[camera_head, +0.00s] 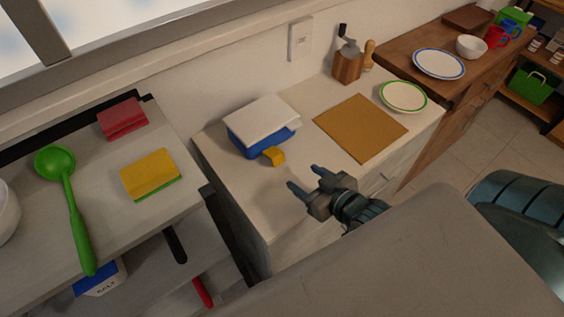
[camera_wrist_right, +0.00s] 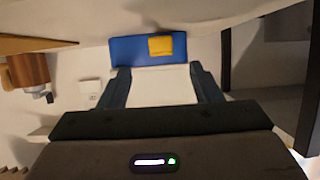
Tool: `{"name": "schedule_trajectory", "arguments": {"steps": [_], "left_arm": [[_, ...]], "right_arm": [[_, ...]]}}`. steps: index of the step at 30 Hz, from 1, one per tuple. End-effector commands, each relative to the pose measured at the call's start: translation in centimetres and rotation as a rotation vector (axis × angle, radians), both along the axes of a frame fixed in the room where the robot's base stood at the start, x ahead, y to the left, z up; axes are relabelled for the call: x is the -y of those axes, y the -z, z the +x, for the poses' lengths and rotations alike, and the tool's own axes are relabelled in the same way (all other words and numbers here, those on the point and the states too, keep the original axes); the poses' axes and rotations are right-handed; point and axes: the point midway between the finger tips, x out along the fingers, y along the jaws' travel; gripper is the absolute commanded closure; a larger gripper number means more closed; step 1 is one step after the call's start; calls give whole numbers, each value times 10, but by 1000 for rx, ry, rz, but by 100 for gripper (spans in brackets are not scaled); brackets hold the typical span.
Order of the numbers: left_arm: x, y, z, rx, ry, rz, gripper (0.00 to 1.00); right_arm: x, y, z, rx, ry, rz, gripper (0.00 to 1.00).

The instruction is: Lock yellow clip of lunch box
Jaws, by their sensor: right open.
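The lunch box has a blue body (camera_head: 249,143) and a white lid (camera_head: 262,115). It stands on the pale counter against the wall in the head view. Its yellow clip (camera_head: 274,156) sticks outward from the front side. The blue body (camera_wrist_right: 127,51) and the yellow clip (camera_wrist_right: 167,46) also show beyond my fingers in the right wrist view. My right gripper (camera_head: 305,179) is open and empty, in front of the clip and to its right, apart from it. Its two fingers (camera_wrist_right: 159,72) point toward the box. My left gripper is not in view.
A brown board (camera_head: 360,127) lies right of the box, with a green-rimmed plate (camera_head: 403,96) and a wooden grinder (camera_head: 347,66) beyond. The counter before the box is clear.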

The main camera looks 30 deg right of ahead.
Motion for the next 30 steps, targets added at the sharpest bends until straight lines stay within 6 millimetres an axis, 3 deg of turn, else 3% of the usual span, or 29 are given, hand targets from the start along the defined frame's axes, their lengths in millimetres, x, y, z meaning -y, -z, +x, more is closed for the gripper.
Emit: {"name": "schedule_trajectory", "arguments": {"steps": [13,18,27,30], "left_arm": [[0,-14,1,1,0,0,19],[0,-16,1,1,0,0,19],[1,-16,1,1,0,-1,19],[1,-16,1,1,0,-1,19]], "right_arm": [[-12,27,70,2,0,1,42],[-14,32,81,1,-1,1,42],[-14,34,82,0,-1,0,42],[-14,34,82,0,-1,0,61]]}}
